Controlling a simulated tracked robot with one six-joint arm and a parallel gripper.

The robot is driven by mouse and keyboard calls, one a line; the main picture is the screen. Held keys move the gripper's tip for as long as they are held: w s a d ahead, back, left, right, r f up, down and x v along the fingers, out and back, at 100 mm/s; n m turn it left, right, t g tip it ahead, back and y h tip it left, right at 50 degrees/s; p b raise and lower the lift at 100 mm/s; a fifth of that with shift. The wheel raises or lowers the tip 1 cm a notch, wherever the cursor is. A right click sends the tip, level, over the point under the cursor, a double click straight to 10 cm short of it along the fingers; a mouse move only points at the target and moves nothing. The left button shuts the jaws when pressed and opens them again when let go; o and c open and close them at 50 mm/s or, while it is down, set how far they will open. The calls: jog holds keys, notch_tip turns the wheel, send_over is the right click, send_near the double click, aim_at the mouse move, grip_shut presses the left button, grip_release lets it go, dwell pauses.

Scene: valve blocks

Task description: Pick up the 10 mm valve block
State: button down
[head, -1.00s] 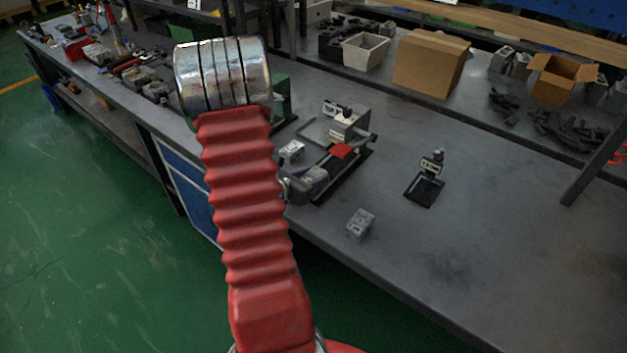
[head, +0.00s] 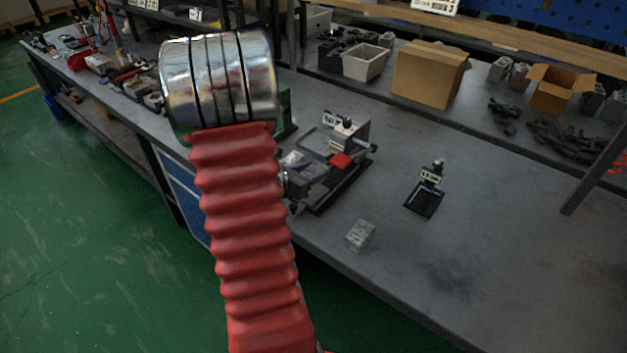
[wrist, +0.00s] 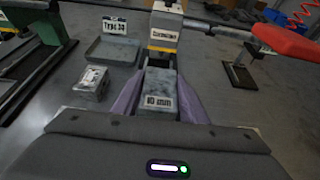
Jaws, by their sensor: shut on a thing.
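My gripper (wrist: 161,88) has purple fingers shut on the sides of a grey block, the 10 mm valve block (wrist: 160,101), labelled "10 mm". In the head view my gripper (head: 306,168) is at the near edge of the grey fixture on the bench, and the block is hard to make out there. The fixture's yellow-banded part (wrist: 163,38) stands just beyond the held block. Whether the block is clear of the surface under it cannot be told.
A grey tray (wrist: 110,52) marked "Type 33" and another small block (wrist: 91,83) lie left in the wrist view. A red handle (wrist: 287,42) is at right. Another block (head: 360,235) and a black stand (head: 425,198) are on the bench; its right side is clear.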

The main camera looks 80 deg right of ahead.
aim_at(313, 170)
jog(key=shift+r, duration=2)
